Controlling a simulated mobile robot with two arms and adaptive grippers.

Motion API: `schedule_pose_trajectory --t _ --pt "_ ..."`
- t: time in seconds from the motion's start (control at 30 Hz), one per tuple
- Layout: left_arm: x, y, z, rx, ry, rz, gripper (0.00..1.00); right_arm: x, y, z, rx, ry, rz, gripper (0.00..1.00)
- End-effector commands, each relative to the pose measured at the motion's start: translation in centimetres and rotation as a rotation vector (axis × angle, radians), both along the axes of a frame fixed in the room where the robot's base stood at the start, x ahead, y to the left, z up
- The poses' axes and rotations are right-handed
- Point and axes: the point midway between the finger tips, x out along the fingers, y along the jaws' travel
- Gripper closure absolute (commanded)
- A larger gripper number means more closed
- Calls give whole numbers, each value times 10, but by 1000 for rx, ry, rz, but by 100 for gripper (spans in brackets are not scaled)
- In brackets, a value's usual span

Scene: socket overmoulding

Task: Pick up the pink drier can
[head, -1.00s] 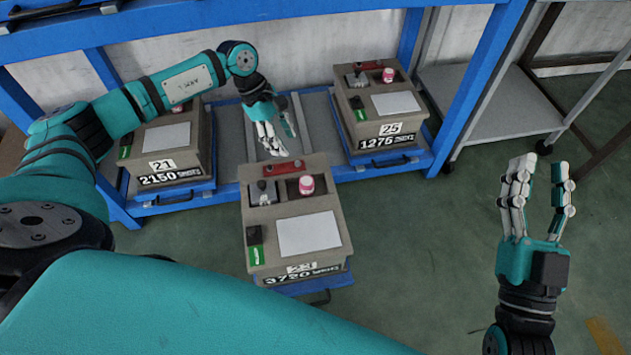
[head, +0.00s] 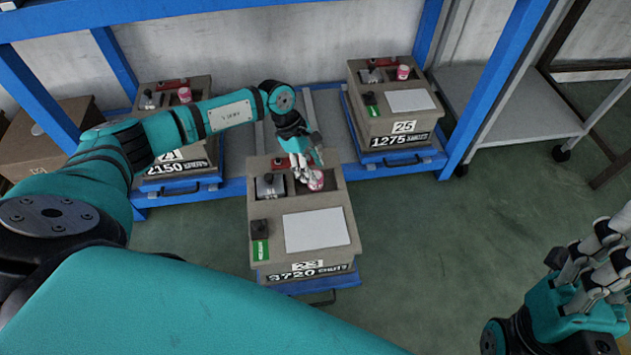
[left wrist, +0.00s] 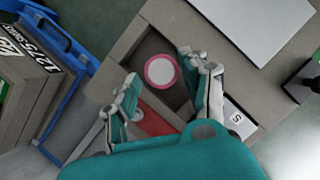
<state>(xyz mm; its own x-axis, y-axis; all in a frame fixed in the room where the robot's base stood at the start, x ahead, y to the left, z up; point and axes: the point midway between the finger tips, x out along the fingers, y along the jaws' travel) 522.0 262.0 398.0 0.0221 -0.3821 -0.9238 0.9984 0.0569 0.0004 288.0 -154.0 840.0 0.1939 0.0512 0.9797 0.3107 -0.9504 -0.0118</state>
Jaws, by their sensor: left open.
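The pink drier can (head: 316,181) stands in a compartment of the middle box (head: 258,225), labelled 23. In the left wrist view its round top, white with a pink rim (left wrist: 148,72), lies ahead between my left fingertips. My left gripper (head: 307,170) is open, over the back right of the box, close to the can and partly covering it in the head view. Gaps show between the fingers and the can's top in the wrist view. My right gripper (head: 582,245) is at the right edge, open and empty, far from the box and partly cut off.
A grey metal part (head: 269,184) lies in the compartment left of the can. Boxes 21 (head: 198,160) and 25 (head: 385,127) stand behind on either side, each with a pink can. A blue rack frame (head: 490,90) surrounds them.

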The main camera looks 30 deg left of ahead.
Motion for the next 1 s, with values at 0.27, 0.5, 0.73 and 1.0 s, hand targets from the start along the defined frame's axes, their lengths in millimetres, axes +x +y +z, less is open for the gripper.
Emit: schedule_pose_trajectory --t 0.27,0.5,0.73,1.0 --pt "0 -14 -36 0 0 1 55 0 0 -18 -1 2 0 66" --pt "0 -14 -35 0 0 1 61 0 0 -17 -1 3 0 66" --pt "0 -14 -35 0 0 0 91 1 0 -17 -1 3 0 66" --pt "0 -14 -33 0 -1 0 94 1 0 -16 -1 3 0 66"
